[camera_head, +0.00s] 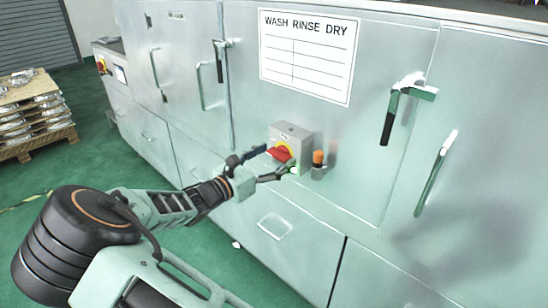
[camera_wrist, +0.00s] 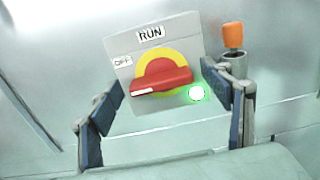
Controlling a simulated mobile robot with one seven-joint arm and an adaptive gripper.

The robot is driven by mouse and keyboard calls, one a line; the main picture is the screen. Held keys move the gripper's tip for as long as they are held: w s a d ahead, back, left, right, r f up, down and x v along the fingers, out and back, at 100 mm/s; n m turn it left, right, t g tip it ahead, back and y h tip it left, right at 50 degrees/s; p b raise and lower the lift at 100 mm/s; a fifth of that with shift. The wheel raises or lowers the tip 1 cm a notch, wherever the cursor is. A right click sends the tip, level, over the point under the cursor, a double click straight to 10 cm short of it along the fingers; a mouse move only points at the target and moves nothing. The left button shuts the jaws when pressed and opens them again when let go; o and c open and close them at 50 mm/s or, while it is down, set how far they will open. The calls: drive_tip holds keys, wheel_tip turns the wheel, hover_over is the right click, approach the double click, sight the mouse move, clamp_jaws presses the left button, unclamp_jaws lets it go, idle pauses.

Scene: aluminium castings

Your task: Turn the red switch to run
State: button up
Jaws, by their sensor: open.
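The red switch (camera_head: 281,153) is a rotary handle on a yellow disc, on the front of a grey box (camera_head: 296,136) fixed to the metal machine. In the wrist view the red switch (camera_wrist: 160,83) lies nearly level, its left end somewhat lower, on the OFF side. The RUN label (camera_wrist: 151,33) is above it and the OFF label (camera_wrist: 123,62) is at upper left. My gripper (camera_head: 276,161) is open in front of the box. In the wrist view my gripper (camera_wrist: 164,88) has one finger on each side of the handle, and I see no grip on it.
An orange-topped post (camera_head: 318,160) stands just right of the box, close to my right finger. A green light (camera_wrist: 196,93) glows by the handle's right end. Door handles (camera_head: 402,105) stick out further right. A wooden pallet of castings (camera_head: 35,135) stands at far left.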

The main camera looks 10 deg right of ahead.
drive_tip(key=shift+c, duration=0.5)
drive_tip(key=c, duration=1)
drive_tip(key=shift+m, duration=0.3)
drive_tip(key=m+b, duration=0.1)
drive_tip(key=m, duration=0.3)
drive_tip(key=shift+f+b, duration=0.15)
drive_tip(key=shift+b, duration=0.15)
drive_tip(key=m+b, duration=0.2)
drive_tip(key=m, duration=0.3)
drive_tip(key=shift+s+d+b, duration=0.1)
drive_tip(key=shift+s+b, duration=0.05)
drive_tip(key=shift+b, duration=0.2)
drive_tip(key=m+b, duration=0.3)
drive_tip(key=m, duration=0.1)
drive_tip(key=shift+f+b, duration=0.15)
drive_tip(key=shift+b, duration=0.2)
drive_tip(key=m+b, duration=0.3)
drive_tip(key=m, duration=0.1)
drive_tip(key=shift+b, duration=0.35)
drive_tip(key=shift+r+m, duration=0.2)
drive_tip(key=shift+m, duration=0.1)
